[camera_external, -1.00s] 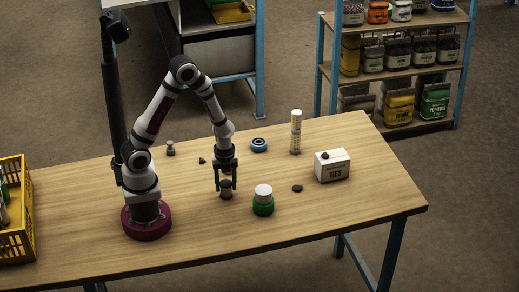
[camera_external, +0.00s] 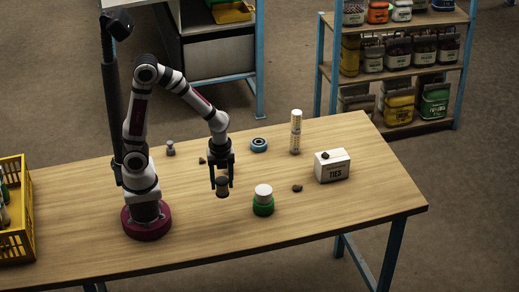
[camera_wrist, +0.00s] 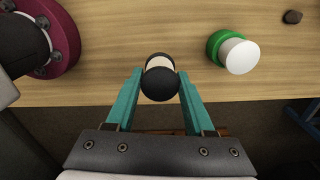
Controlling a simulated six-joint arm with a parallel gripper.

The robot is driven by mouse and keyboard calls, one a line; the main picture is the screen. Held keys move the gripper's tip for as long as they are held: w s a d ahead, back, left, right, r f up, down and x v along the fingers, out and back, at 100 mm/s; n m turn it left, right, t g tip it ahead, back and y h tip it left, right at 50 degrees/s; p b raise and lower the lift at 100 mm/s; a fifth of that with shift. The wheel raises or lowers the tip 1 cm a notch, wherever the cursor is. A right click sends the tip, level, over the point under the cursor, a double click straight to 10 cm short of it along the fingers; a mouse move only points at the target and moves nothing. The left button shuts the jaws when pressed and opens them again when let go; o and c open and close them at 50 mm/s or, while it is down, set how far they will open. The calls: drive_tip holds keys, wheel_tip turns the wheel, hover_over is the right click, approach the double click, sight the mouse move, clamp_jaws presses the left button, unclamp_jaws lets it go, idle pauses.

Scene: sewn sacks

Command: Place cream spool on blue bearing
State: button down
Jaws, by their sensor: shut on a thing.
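My gripper (camera_external: 222,183) is shut on the cream spool (camera_external: 222,188), which has dark ends and a pale middle. In the wrist view, the spool (camera_wrist: 160,64) stands between the teal fingers, its dark near end toward me. It is held upright, seemingly a little above the table. The blue bearing (camera_external: 259,145) is a flat ring with a dark centre, lying on the table behind and to the right of my gripper. Nothing lies on it. The bearing is not in the wrist view.
A white-topped green container (camera_external: 263,204) stands right of the spool. A tall pale cylinder (camera_external: 296,130) and a white TIES box (camera_external: 333,167) are farther right. Dark lumps (camera_external: 297,188) and a small grey piece (camera_external: 171,149) lie about. A yellow crate (camera_external: 30,215) stands left.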

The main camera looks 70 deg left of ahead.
drive_tip(key=shift+s+d+r, duration=0.1)
drive_tip(key=shift+d+r, duration=0.2)
drive_tip(key=shift+d, duration=0.15)
drive_tip(key=w+a+r, duration=0.2)
drive_tip(key=w+a, duration=0.3)
drive_tip(key=w, duration=0.6)
hover_over(259, 142)
wheel_tip(259, 142, down, 6)
wheel_tip(259, 142, down, 4)
drive_tip(key=shift+a+r, duration=0.15)
drive_tip(key=shift+f, duration=0.25)
drive_tip(key=shift+c, duration=1.4)
unclamp_jaws()
